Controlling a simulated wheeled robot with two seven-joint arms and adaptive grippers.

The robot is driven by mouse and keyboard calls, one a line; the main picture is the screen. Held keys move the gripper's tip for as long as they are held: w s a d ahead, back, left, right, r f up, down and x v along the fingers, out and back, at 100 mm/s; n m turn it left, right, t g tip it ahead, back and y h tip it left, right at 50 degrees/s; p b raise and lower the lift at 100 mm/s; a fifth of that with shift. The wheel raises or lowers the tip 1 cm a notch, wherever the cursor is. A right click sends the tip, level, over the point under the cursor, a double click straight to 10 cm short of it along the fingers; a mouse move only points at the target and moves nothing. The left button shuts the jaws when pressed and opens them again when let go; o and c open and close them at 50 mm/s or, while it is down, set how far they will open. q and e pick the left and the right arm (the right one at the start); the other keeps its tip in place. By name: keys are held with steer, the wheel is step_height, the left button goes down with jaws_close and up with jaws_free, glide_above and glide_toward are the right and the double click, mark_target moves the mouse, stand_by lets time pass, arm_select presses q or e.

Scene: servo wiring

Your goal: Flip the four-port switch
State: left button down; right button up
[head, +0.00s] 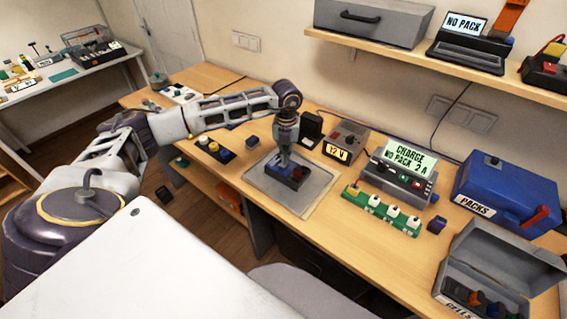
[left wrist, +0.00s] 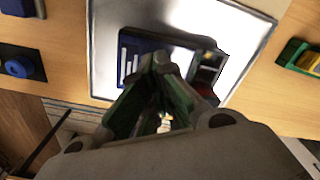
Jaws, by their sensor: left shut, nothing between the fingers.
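A small blue and dark device (head: 288,177) with a bit of red lies on the grey mat (head: 262,190). I cannot tell whether it is the four-port switch; its ports are not clear. In the left wrist view its blue part with white marks (left wrist: 128,58) and its dark end (left wrist: 208,68) show beyond the fingers. My left gripper (head: 284,163) points down at the device, shut and empty. Its green-grey fingertips (left wrist: 160,62) cover the middle of the device, so contact cannot be told. My right gripper is not in view.
A green strip with white-topped parts (head: 382,208) and a charger reading "NO PACK 2 A" (head: 398,182) stand right of the mat. A 12 V supply (head: 345,143) is behind it. A blue packs box (head: 508,185) and an open grey cells box (head: 500,270) are farther right.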

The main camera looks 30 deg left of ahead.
arm_select(q)
steer(key=shift+r+p, duration=1.3)
steer(key=shift+r, duration=1.3)
